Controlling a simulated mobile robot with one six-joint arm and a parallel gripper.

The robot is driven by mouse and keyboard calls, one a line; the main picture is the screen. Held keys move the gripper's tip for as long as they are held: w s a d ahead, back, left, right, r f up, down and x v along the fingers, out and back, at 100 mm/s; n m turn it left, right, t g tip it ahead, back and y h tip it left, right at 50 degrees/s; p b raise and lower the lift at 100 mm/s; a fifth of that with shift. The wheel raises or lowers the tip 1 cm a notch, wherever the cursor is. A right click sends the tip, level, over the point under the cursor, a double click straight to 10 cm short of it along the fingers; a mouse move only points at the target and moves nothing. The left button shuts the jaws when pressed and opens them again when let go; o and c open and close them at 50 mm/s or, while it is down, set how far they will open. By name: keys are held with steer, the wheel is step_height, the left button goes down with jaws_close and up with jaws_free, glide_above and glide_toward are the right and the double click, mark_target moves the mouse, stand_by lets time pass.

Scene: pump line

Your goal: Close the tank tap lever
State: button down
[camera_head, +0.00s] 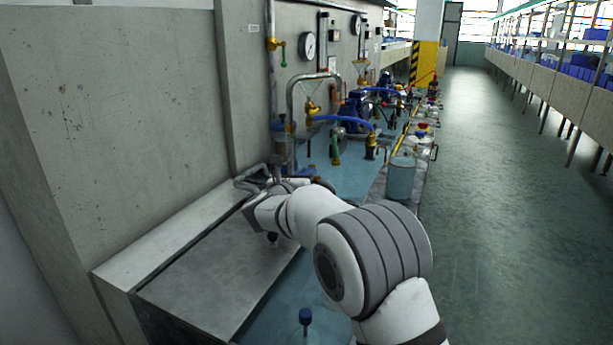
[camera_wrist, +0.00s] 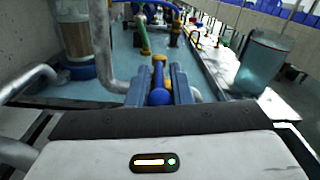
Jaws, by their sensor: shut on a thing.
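In the wrist view, my gripper (camera_wrist: 159,80) has its two grey-blue fingers shut on a lever with a blue end (camera_wrist: 159,96) and a yellow stem (camera_wrist: 159,68). I take this to be the tank tap lever; the tap body under it is hidden. In the head view, my gripper (camera_head: 274,182) is beside the wall end of the blue bench, and my arm hides most of it and the lever. A clear cylinder on a blue base (camera_wrist: 75,40), possibly the tank, stands to the left of the fingers in the wrist view.
A thick grey pipe (camera_wrist: 104,45) rises close to the left of my fingers. A green handle (camera_wrist: 144,38) is just beyond them. A clear blue-tinted container (camera_head: 400,178) stands at the bench's right edge. The aisle floor (camera_head: 490,200) on the right is free.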

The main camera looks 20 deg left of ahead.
steer(key=shift+r, duration=0.1)
steer(key=c, duration=1.5)
jaws_free()
steer(key=s, duration=0.5)
steer(key=s+a, duration=0.1)
steer(key=s, duration=0.1)
steer(key=shift+s, duration=0.4)
